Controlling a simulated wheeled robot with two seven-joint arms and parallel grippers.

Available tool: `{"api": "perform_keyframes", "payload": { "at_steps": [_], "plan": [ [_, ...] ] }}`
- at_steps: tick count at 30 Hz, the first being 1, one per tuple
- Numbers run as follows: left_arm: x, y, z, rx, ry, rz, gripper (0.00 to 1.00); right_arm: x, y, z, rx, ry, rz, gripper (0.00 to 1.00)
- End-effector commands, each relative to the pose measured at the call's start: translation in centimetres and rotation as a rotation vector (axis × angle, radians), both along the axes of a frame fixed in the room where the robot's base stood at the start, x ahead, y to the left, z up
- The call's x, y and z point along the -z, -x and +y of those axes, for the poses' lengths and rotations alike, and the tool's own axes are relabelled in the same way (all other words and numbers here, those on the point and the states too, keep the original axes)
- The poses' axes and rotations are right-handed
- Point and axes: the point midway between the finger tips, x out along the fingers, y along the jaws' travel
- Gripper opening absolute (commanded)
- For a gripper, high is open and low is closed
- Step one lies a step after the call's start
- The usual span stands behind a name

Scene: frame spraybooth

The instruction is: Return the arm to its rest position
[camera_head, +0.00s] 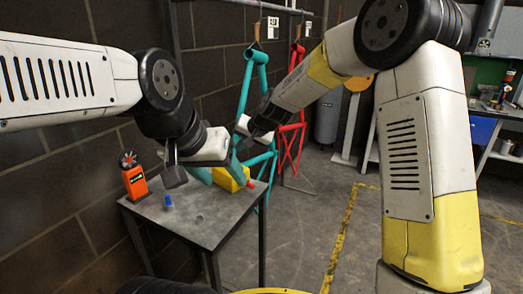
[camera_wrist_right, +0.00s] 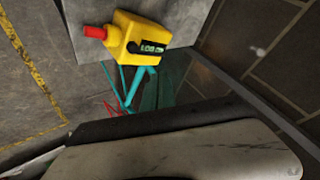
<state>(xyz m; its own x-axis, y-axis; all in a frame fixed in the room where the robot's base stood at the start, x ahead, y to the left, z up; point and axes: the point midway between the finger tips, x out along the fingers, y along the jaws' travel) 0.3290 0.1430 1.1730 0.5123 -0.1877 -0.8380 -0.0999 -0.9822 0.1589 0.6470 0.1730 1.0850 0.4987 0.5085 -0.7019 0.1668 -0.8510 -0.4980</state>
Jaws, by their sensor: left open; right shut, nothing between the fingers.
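My left gripper (camera_head: 205,175) is over the small grey table (camera_head: 210,220) in the head view. Its two fingers stand apart, with nothing seen between them. My right gripper (camera_head: 247,130) is above and behind it, in front of the teal bicycle frame (camera_head: 245,85). Its fingertips are largely hidden there, and it appears shut and empty. The right wrist view looks down on a yellow device (camera_wrist_right: 140,35) with a red tip and a small display, on the table. In the head view this device (camera_head: 230,178) is partly hidden behind the left gripper.
An orange device (camera_head: 133,180) with a black round top stands on the table's left, near a small blue object (camera_head: 168,202). A red frame (camera_head: 298,75) hangs from the rail (camera_head: 270,7) beside the teal one. A block wall (camera_head: 50,190) borders the left. Floor right of the table is open.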

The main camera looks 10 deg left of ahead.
Motion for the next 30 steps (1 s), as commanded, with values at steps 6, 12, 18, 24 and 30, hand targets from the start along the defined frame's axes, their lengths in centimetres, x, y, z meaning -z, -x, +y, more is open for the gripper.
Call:
{"api": "perform_keyframes", "payload": {
  "at_steps": [6, 12, 18, 24, 30],
  "plan": [
    [0.0, 0.0, 0.0, 0.000, 0.000, 0.000, 0.59, -6.0, 4.1, -7.8, -0.008, 0.069, -0.033, 0.00],
    [0.0, 0.0, 0.0, 0.000, 0.000, 0.000, 0.59, -9.9, 11.2, -16.4, -0.004, 0.164, -0.040, 0.00],
    [0.0, 0.0, 0.0, 0.000, 0.000, 0.000, 0.59, -11.2, 19.5, -23.9, 0.018, 0.255, -0.031, 0.00],
    [0.0, 0.0, 0.0, 0.000, 0.000, 0.000, 0.59, -10.2, 27.3, -29.1, 0.049, 0.327, -0.008, 0.00],
    [0.0, 0.0, 0.0, 0.000, 0.000, 0.000, 0.59, -9.0, 31.3, -31.3, 0.066, 0.363, 0.010, 0.00]
  ]
}}
